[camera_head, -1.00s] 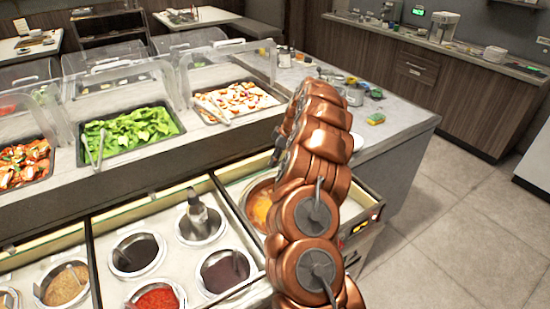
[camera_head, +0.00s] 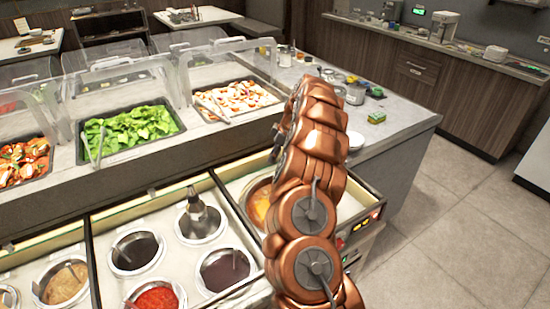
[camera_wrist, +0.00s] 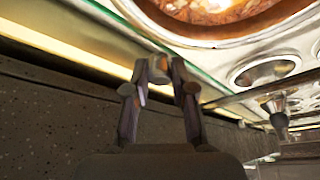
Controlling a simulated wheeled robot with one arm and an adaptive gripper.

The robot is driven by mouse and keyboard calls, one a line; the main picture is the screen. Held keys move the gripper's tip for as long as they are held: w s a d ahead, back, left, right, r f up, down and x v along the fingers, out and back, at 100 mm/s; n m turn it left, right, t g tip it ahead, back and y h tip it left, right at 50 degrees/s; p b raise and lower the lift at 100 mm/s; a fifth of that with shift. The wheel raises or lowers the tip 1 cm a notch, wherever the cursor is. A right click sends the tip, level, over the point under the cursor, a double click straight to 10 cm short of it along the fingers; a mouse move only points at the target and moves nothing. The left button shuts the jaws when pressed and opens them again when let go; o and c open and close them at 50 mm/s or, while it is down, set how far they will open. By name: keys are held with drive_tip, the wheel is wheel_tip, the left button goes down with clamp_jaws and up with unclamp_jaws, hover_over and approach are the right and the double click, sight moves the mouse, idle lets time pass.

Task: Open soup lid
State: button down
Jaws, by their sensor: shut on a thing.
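The orange soup (camera_head: 262,207) sits in a round metal well in the right-hand section of the counter, partly hidden behind my arm in the head view. In the wrist view the soup (camera_wrist: 225,8) and its metal rim show at the top. The exact contact is too blurred to see.
Several sauce wells (camera_head: 138,250) lie left of the soup. A dark upright dispenser or handle (camera_head: 197,205) stands in one well. Trays of lettuce (camera_head: 130,130) and other food sit behind under clear guards. The floor at right (camera_head: 455,240) is clear.

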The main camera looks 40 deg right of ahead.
sight(265, 156)
drive_tip(key=shift+w+d+f+b, duration=0.1)
drive_tip(key=shift+w+d+b, duration=0.1)
drive_tip(key=shift+w+b, duration=0.4)
drive_tip(key=shift+w+d+f+b, duration=0.1)
drive_tip(key=shift+w+d+b, duration=0.1)
drive_tip(key=shift+w+b, duration=0.35)
drive_tip(key=shift+w+a+r+b, duration=0.1)
drive_tip(key=shift+w+r+b, duration=0.2)
drive_tip(key=shift+w, duration=0.3)
drive_tip(key=c, duration=1.2)
unclamp_jaws()
drive_tip(key=shift+o, duration=1.2)
drive_tip(key=shift+a, duration=0.15)
drive_tip(key=v, duration=1.2)
